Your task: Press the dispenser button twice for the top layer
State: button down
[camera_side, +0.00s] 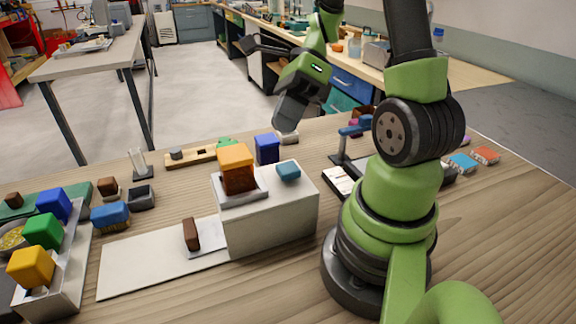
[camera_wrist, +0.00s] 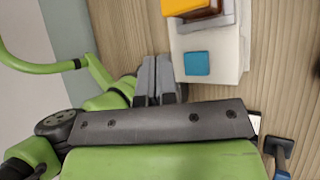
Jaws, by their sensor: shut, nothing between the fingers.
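A white box-shaped dispenser (camera_side: 265,228) stands on the table in the side view; its pale top also shows in the wrist view (camera_wrist: 228,62). A teal-blue button (camera_side: 288,171) sits on its top at the right, and it shows in the wrist view (camera_wrist: 197,63) too. Beside the button, an orange-topped brown block (camera_side: 237,168) sits in a grey tray (camera_side: 241,196). My gripper (camera_side: 287,134) is shut and empty, above and behind the dispenser. In the wrist view my shut fingers (camera_wrist: 155,72) lie to the left of the button, apart from it in the picture.
A brown block (camera_side: 191,234) stands on the white plate (camera_side: 130,270) before the dispenser. A blue block (camera_side: 267,148) stands behind it. Coloured blocks fill a rack (camera_side: 68,275) at the left. A blue-topped stand (camera_side: 350,140) is to the right.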

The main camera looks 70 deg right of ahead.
aim_at(286, 166)
dwell(0.3)
notch_tip(286, 166, up, 4)
jog(key=shift+f, duration=0.1)
dwell(0.4)
jog(key=shift+f, duration=4.45)
jog(key=shift+f, duration=0.4)
